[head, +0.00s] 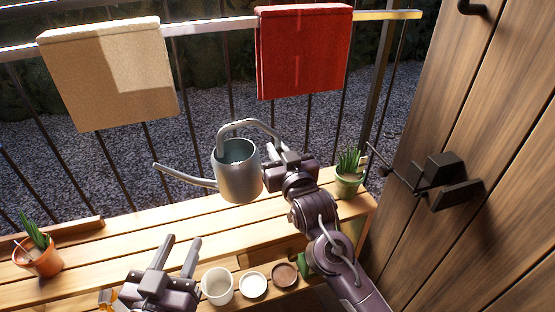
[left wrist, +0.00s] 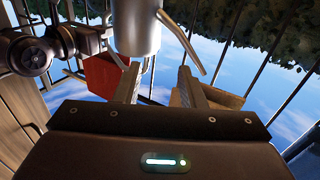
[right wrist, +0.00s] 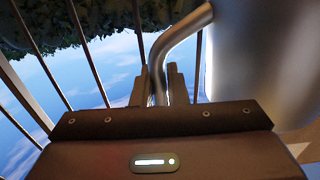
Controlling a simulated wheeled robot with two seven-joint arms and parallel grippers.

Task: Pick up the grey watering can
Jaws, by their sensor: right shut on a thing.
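The grey watering can (head: 238,178) is upright in the head view, with its long spout pointing left and its handle arching to the right. My right gripper (head: 272,160) is shut on the can's handle; the right wrist view shows the curved handle (right wrist: 180,38) between the fingers (right wrist: 157,85). The can appears to be held above the wooden bench. My left gripper (head: 184,255) is open and empty, lower left of the can and over the front of the bench. The can also shows in the left wrist view (left wrist: 135,30), beyond the open left fingers (left wrist: 158,85).
The slatted bench (head: 150,228) carries a potted plant (head: 38,255) at left and another (head: 348,175) at right. A white cup (head: 217,286) and small dishes (head: 253,285) stand near the front. Behind is a railing with beige (head: 110,75) and red (head: 303,55) cloths; a wooden door (head: 480,140) stands right.

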